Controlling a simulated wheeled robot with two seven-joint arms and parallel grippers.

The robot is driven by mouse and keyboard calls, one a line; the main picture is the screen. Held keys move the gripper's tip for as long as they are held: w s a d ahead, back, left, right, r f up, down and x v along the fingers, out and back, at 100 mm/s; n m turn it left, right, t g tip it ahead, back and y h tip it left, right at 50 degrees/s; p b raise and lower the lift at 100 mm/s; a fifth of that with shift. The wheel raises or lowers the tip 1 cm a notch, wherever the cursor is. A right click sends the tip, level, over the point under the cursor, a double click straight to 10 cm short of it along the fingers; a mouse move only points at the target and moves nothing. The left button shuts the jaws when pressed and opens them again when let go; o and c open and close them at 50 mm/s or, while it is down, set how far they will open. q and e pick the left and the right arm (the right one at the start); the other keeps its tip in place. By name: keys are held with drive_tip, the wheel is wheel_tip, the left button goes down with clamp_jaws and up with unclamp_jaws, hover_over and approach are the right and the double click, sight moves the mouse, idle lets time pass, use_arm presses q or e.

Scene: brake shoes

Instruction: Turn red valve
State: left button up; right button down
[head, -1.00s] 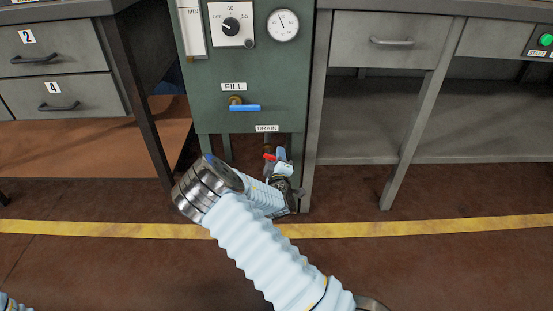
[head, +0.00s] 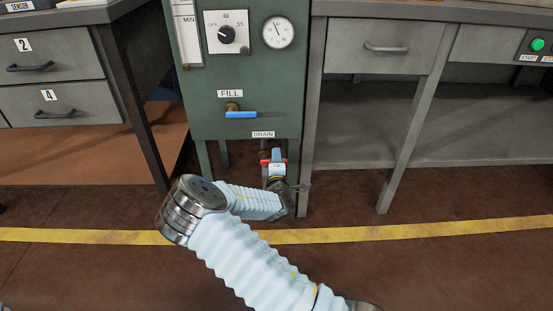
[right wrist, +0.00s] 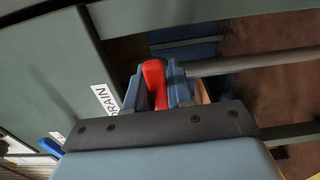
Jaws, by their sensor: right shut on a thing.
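The red valve handle (head: 265,162) is below the DRAIN label, under the green cabinet. The pipe behind the handle is mostly hidden by my gripper and wrist. My left gripper is not in view.
The green cabinet (head: 210,95) carries a blue FILL handle (head: 241,115), a dial knob (head: 227,34) and a round gauge (head: 278,32). A bench leg (head: 310,130) stands close right of the valve. The floor in front is clear.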

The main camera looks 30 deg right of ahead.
drive_tip(key=c, duration=1.1)
unclamp_jaws()
drive_tip(key=shift+s+a, duration=0.1)
drive_tip(key=p+v, duration=0.1)
drive_tip(key=v, duration=1.2)
drive_tip(key=shift+s+a, duration=0.1)
drive_tip(key=shift+s, duration=0.2)
